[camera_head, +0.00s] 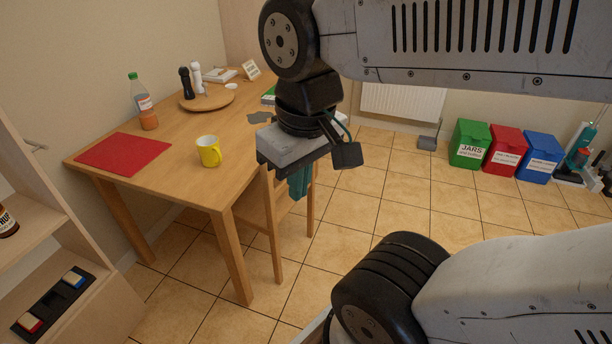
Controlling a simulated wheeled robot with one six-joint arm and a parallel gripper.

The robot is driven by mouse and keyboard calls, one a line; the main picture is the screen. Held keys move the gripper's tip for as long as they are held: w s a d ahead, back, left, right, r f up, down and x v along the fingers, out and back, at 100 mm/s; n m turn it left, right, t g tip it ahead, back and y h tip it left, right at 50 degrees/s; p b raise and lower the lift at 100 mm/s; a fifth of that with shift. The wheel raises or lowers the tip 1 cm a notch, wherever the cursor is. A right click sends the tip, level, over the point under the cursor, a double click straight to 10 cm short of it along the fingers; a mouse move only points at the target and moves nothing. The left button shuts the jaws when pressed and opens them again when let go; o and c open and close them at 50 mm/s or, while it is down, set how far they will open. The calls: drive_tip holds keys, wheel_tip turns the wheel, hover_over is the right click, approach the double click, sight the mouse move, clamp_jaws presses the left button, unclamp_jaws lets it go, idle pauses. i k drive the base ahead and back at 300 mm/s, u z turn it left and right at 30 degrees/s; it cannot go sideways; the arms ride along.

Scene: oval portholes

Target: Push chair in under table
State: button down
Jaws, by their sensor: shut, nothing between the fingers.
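A wooden table (188,185) stands at the left against the wall. A wooden chair (262,215) is at the table's right side, with part of its frame and legs showing beside the table's near right leg. My gripper (299,186) is shut and points down, in front of the upper part of the chair in the picture. My gripper and wrist hide much of the chair's back and upper part. I cannot tell whether my gripper touches the chair.
On the table are a red mat (123,152), a yellow mug (208,151), a bottle (143,103) and a round wooden board (208,97). A shelf (60,250) stands at the near left. Green, red and blue bins (505,150) stand by the far wall. The tiled floor right of the chair is clear.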

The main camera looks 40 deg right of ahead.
sight(266, 201)
drive_tip(key=z, duration=2.3)
drive_tip(key=i, duration=1.7)
drive_tip(key=u, duration=2.55)
drive_tip(key=i, duration=0.5)
drive_tip(key=u, duration=0.05)
